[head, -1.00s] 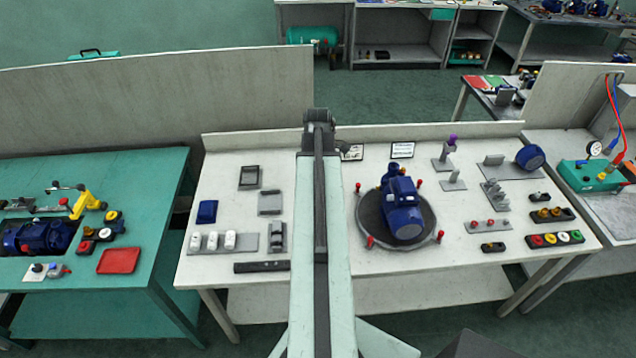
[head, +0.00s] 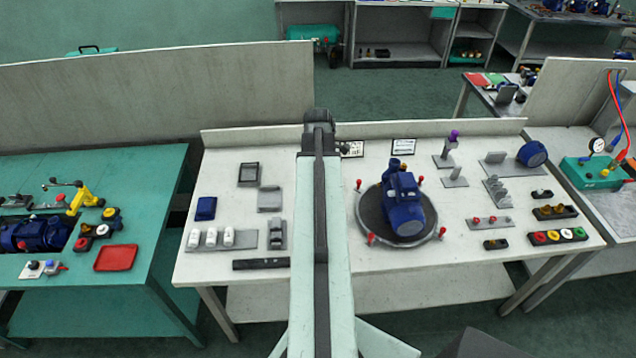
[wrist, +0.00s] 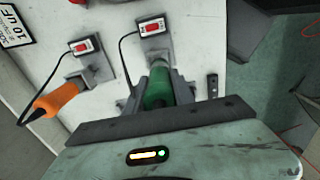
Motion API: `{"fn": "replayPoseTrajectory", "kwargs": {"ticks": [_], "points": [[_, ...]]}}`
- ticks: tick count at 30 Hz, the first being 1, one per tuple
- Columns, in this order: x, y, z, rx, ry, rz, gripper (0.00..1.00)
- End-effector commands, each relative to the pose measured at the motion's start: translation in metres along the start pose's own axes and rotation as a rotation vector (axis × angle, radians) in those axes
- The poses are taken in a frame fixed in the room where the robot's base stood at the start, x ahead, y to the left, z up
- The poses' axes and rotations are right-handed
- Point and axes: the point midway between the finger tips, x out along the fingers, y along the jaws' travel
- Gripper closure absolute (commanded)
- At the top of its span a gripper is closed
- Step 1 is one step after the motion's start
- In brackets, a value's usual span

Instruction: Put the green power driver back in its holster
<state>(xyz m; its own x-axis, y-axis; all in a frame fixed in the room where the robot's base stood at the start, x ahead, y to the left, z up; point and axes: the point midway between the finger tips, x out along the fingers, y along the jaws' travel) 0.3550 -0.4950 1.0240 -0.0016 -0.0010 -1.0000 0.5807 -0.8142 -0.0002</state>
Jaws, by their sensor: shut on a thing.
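In the wrist view the green power driver (wrist: 158,88) is between the grey fingers of my gripper (wrist: 161,97), which is shut on it. Its far end points at a grey holster bracket (wrist: 158,58) on the pale bench top. The two overlap in the picture, and I cannot tell whether the driver is seated or only in front of it. A black cord runs near it from a plate with a red switch (wrist: 151,27). The lower part of the driver is hidden by my gripper. Neither driver nor gripper shows in the head view.
An orange driver (wrist: 57,100) rests at a grey holster (wrist: 82,78) left of the green one, below another red switch (wrist: 82,48). A small black block (wrist: 212,86) is to the right. In the head view a blue pump (head: 403,205) stands on a round turntable (head: 372,215).

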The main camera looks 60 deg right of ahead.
Motion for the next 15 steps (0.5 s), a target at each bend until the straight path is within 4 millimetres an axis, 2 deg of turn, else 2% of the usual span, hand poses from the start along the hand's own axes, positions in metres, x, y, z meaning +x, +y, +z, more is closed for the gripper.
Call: {"fn": "replayPoseTrajectory", "kwargs": {"ticks": [15], "points": [[0.023,0.000,0.000,0.000,0.000,0.000,1.00]]}}
